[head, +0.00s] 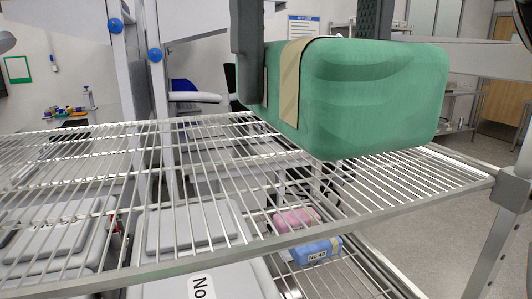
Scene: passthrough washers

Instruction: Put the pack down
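The pack is a green wrapped bundle (370,95) with a tan tape band round its left part. It is over the right part of a wire shelf (425,192) and looks about level. I cannot tell if its underside touches the wires. One dark finger (247,55) comes down from the top edge along the pack's left end. A second, ribbed dark finger (375,18) goes down behind its top. The wrists are out of the frame, so I cannot tell which of my grippers these fingers belong to.
The shelf's left part is bare. A metal post (505,225) stands at the right edge.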

